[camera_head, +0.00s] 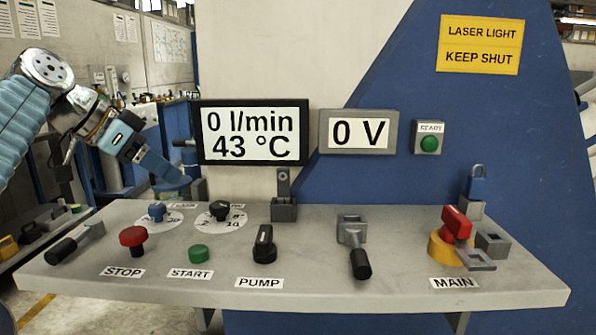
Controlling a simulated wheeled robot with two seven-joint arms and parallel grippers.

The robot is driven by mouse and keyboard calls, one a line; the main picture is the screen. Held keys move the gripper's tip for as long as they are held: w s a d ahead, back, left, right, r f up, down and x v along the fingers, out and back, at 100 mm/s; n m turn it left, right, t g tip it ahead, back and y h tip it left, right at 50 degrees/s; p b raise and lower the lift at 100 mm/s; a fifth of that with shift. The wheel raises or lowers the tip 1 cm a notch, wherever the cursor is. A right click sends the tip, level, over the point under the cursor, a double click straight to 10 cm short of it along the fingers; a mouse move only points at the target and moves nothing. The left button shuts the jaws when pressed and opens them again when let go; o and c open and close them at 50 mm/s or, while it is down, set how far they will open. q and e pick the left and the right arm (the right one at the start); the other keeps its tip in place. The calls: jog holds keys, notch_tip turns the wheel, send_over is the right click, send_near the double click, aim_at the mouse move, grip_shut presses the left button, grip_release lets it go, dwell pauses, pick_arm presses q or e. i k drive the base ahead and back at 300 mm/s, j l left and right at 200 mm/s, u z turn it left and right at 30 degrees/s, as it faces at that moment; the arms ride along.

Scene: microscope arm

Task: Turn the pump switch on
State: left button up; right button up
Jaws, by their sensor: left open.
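The pump switch (264,244) is a black rotary knob on the grey sloping console, just above the PUMP label (259,283). Its handle points roughly straight up and down the panel. My left gripper (178,177) is at the upper left of the console, above the blue knob, up and to the left of the pump switch and apart from it. It is open, with nothing seen between its fingers; one finger shows clearly, the other is hard to make out. My right gripper is not in view.
The console (320,285) also carries a red STOP button (132,237), a green START button (199,253), blue (156,211) and black (219,209) dial knobs, a lever (357,250) and a red MAIN switch (456,223). The display (254,132) above reads 0 l/min, 43 °C.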

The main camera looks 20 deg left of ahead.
aim_at(264, 252)
jog(key=k+l, duration=0.2)
jog(key=k, duration=0.3)
jog(key=k+l, duration=0.15)
jog(key=k, duration=0.3)
